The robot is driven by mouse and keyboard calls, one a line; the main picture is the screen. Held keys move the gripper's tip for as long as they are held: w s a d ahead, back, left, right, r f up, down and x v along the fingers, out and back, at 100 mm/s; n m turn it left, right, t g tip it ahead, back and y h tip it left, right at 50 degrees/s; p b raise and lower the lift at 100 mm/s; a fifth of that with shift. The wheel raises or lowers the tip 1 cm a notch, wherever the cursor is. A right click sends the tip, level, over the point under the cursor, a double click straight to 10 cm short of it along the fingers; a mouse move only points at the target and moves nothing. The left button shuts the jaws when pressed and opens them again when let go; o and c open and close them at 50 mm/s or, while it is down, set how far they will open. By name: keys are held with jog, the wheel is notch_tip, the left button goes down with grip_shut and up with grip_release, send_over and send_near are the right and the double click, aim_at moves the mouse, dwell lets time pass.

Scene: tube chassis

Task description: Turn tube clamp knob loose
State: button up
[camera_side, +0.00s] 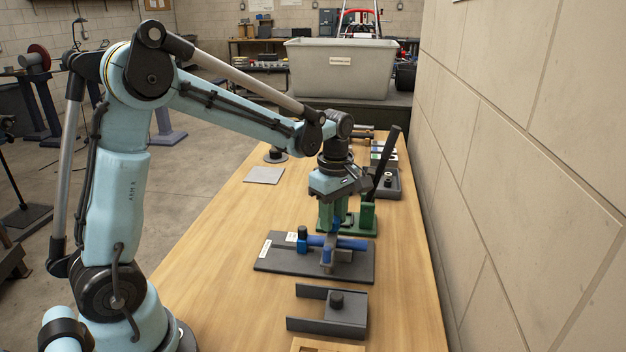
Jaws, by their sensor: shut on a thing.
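The tube clamp stands on a dark base plate (274,262) in the middle of the bench, with a blue tube (350,243) lying across it. A blue upright part with a dark top (303,238) stands at the tube's left end. My gripper (335,217) points down over the clamp from behind the tube and is shut on a small blue part, which seems to be the clamp knob. The fingers and the knob overlap green parts in this view, so the exact contact is hard to see.
A green fixture with a black lever (386,160) stands just behind and right of my gripper. A dark channel-shaped bracket (308,292) lies in front. A flat grey plate (264,175) lies farther left.

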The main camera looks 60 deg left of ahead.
jog(key=shift+n, duration=0.5)
jog(key=o, duration=1.1)
jog(key=shift+c, duration=0.2)
jog(key=shift+r, duration=0.1)
notch_tip(320, 180, up, 12)
jog(key=s+d+f+m+t, duration=0.3)
jog(key=s+m, duration=0.3)
jog(key=m, duration=0.4)
jog(key=s+d+f+m+t, duration=0.3)
jog(key=s+m+t, duration=0.1)
jog(key=m, duration=0.6)
jog(key=shift+s+f, duration=0.35)
jog(key=shift+s, duration=0.55)
